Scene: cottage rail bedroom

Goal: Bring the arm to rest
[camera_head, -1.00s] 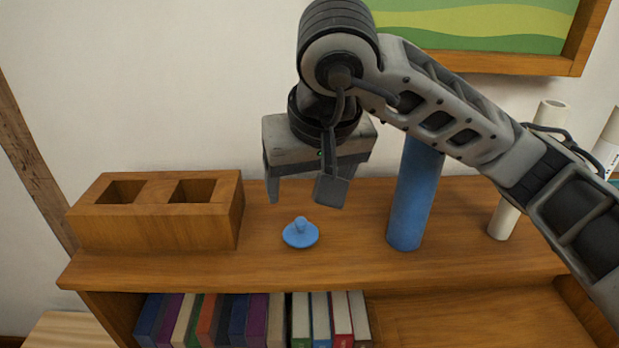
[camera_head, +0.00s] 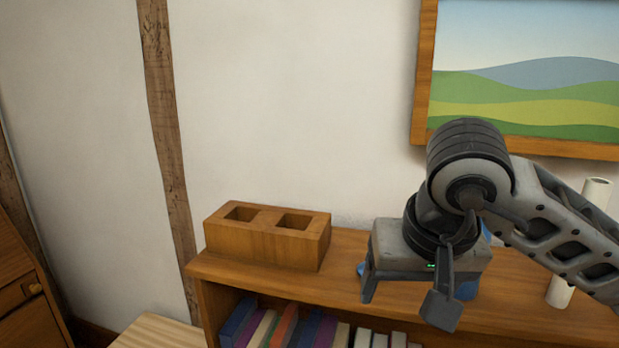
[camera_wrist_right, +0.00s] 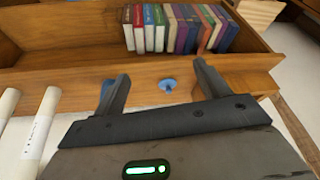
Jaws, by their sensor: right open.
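My right gripper (camera_head: 405,302) is open and empty, above the top of the wooden shelf unit (camera_head: 345,285). Its two fingers also show in the right wrist view (camera_wrist_right: 160,82), apart with nothing between them. A small blue knobbed lid (camera_wrist_right: 168,85) lies on the shelf top, beyond the fingers in that view. In the head view only a sliver of the lid (camera_head: 361,269) shows beside the gripper. A blue cylinder (camera_head: 467,290) is mostly hidden behind the gripper in the head view. My left gripper is not in view.
A wooden block with two square holes (camera_head: 265,240) stands left of the gripper. White cylinders (camera_head: 560,292) stand to the right, partly behind my arm. Several books (camera_head: 290,325) fill the shelf below. A framed picture (camera_head: 530,80) hangs on the wall above.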

